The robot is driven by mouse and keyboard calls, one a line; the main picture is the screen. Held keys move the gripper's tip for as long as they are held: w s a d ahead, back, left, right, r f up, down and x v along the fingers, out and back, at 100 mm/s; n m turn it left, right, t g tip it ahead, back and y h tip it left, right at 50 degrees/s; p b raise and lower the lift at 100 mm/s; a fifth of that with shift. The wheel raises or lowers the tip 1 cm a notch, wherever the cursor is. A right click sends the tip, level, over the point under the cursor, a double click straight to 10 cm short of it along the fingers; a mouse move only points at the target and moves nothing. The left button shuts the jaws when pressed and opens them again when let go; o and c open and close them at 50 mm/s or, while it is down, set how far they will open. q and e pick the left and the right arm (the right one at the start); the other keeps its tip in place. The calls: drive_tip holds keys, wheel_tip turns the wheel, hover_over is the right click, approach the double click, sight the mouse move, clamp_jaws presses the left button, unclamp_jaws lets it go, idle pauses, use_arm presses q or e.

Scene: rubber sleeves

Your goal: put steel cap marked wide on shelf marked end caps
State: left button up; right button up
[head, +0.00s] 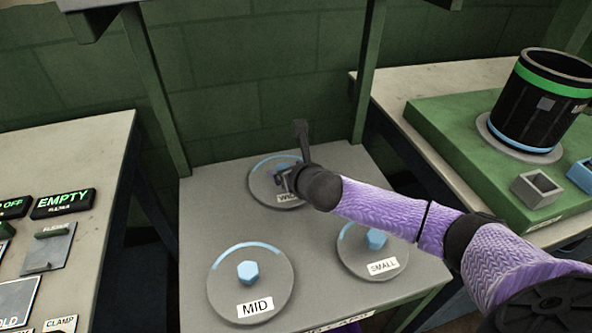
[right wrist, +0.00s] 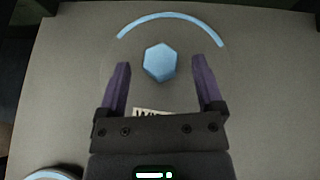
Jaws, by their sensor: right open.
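The steel cap marked wide (head: 262,188) is a grey disc with a blue arc and a blue hexagonal knob, lying at the back of the grey table. In the head view my right gripper (head: 284,178) is over it and hides part of its label and knob. In the right wrist view the cap (right wrist: 135,75) lies below the open fingers, with its blue knob (right wrist: 160,62) ahead of and between the fingertips (right wrist: 158,65). The label is partly covered by the gripper body. The fingers hold nothing. My left gripper is not in view.
The cap marked mid (head: 275,287) and the cap marked small (head: 350,250) lie nearer on the same table (head: 205,205). Green posts (head: 155,90) rise behind it. A left bench (head: 90,150) holds signs. A green board (head: 450,130) at right carries a black drum (head: 530,110).

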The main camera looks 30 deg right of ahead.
use_arm(q)
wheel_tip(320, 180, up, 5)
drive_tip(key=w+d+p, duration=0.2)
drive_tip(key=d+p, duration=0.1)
drive_tip(key=p, duration=0.1)
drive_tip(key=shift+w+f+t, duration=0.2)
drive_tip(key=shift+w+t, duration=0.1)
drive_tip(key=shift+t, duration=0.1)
use_arm(e)
drive_tip(key=v, duration=1)
drive_tip(key=shift+s+r, duration=0.2)
drive_tip(key=shift+s, duration=0.1)
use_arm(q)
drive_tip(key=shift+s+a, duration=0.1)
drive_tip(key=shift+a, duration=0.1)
use_arm(e)
drive_tip(key=shift+a, duration=0.1)
